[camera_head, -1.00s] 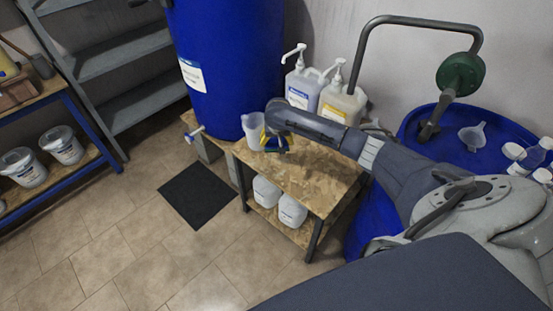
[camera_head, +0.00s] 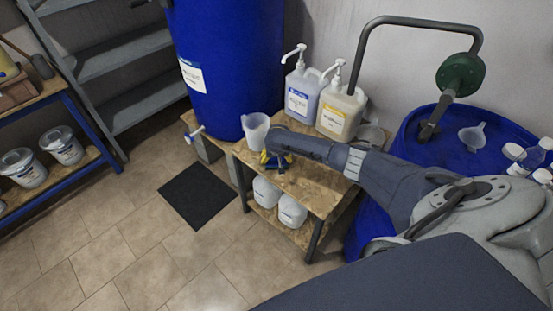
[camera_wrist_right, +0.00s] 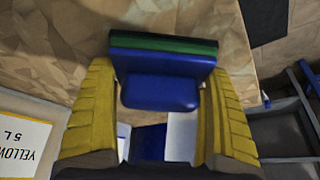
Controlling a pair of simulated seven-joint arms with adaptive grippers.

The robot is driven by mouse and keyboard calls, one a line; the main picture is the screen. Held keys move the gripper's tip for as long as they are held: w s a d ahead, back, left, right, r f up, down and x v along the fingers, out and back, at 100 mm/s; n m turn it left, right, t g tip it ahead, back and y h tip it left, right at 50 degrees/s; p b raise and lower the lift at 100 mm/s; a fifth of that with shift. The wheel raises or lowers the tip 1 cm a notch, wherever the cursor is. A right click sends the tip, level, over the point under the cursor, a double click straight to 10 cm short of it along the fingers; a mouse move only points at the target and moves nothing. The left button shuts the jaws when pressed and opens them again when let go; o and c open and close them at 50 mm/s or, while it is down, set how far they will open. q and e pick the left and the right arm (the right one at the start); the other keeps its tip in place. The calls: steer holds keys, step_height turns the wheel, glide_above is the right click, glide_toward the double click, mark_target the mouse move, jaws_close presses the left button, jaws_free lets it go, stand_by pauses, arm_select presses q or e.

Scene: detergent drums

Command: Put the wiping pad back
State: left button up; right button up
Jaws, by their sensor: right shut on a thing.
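My right gripper (camera_head: 275,161) is low over the wooden bench (camera_head: 325,186), just in front of the white measuring jug (camera_head: 256,128). In the right wrist view my right gripper (camera_wrist_right: 160,115) has its yellow fingers on both sides of the blue wiping pad (camera_wrist_right: 160,93), shut on it. The pad has a blue back and a green and dark layer along its far edge. Bench board shows behind the pad; I cannot tell whether the pad touches it. In the head view the gripper mostly hides the pad. My left gripper is not in view.
Two pump bottles, one bluish (camera_head: 302,92) and one yellowish (camera_head: 341,110), stand at the back of the bench. A blue drum (camera_head: 225,70) stands at left with its tap (camera_head: 197,134). White canisters (camera_head: 292,210) sit on the lower shelf. The bench's front right is clear.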

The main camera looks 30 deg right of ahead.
steer(key=shift+f, duration=0.15)
steer(key=o, duration=1.3)
steer(key=shift+o, duration=0.2)
